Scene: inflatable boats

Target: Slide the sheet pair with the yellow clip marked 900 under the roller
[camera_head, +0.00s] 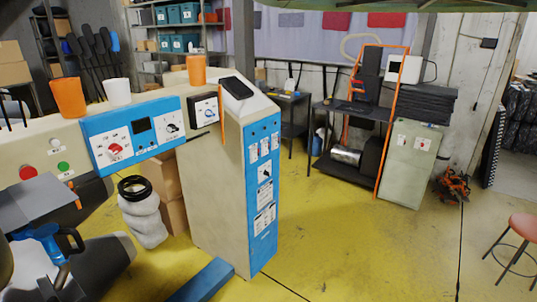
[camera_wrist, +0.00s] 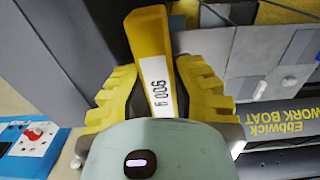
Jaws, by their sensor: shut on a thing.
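In the wrist view my gripper (camera_wrist: 158,85) has its yellow ridged fingers shut on the yellow clip (camera_wrist: 149,35). The clip carries a white label that reads 900, turned sideways. Grey sheet material (camera_wrist: 60,35) shows beyond the clip, but its joint with the clip is hard to make out. Lighter grey material (camera_wrist: 262,50) lies to the right. In the head view a grey sheet-like piece with an orange edge (camera_head: 40,208) shows at the lower left, above a blue handle-like part (camera_head: 40,238). I cannot clearly identify the roller or see my gripper in the head view.
A blue control panel (camera_head: 133,132) with a red knob stands at the left. A beige and blue cabinet (camera_head: 262,195) stands in the middle. Upside-down WORK BOAT lettering (camera_wrist: 285,115) shows at the wrist view's right. The yellow floor (camera_head: 350,240) is open towards the right.

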